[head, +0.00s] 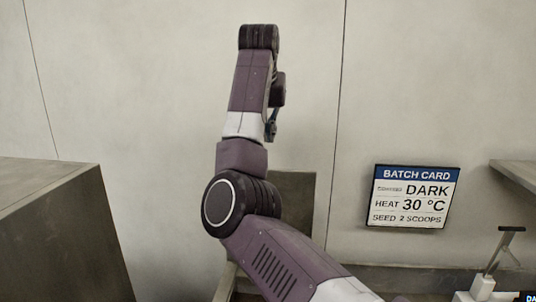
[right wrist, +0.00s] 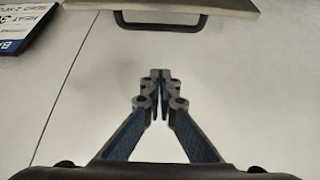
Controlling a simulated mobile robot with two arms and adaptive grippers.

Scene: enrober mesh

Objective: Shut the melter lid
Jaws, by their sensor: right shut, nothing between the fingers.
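The melter lid appears as a grey-brown metal panel (head: 296,195) standing upright against the pale wall, partly hidden behind my right arm. In the right wrist view, the lid's edge (right wrist: 230,7) runs along the top, with a dark bar handle (right wrist: 160,26) sticking out from it. My right gripper (right wrist: 160,78) is shut and empty, its fingertips apart from the handle in the picture. In the head view, my right gripper (head: 271,130) shows only as a small dark part beside the raised forearm. The melter's body is mostly hidden. My left gripper is out of view.
A batch card (head: 414,197) hangs on the wall at right, and its corner shows in the right wrist view (right wrist: 22,28). A grey box-like block (head: 55,225) stands at left. A white device with a dark lever (head: 485,285) is at lower right, below a shelf (head: 515,172).

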